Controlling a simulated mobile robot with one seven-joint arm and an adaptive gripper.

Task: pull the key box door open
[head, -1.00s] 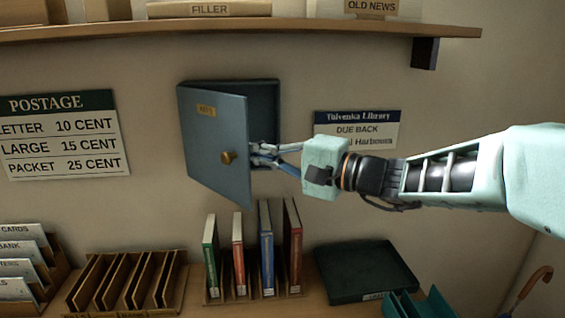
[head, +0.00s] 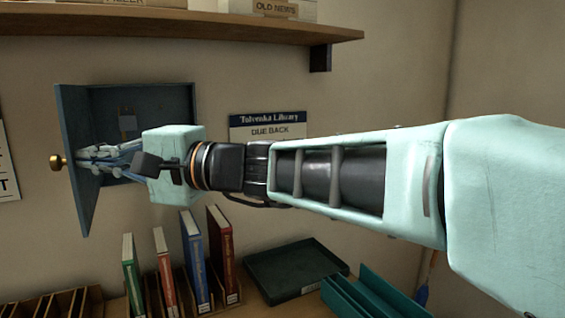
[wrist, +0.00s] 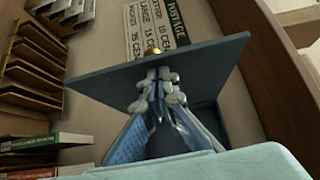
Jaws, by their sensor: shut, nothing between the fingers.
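The blue-grey key box (head: 165,101) is on the wall at the left of the head view. Its door (head: 78,160) is hinged on the left and stands wide open, swung out from the wall. The brass knob (head: 56,162) is on the door's outer face, and also shows beyond the door's edge in the wrist view (wrist: 152,52). My gripper (head: 92,153) is shut and empty. Its fingertips are at the inner face of the door (wrist: 110,84), on the side away from the knob, and appear to touch it. Something small hangs inside the box.
A wooden shelf (head: 200,24) runs above the box. Below, upright books (head: 193,255), a dark green tray (head: 296,270) and a teal holder (head: 370,295) stand on the counter.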

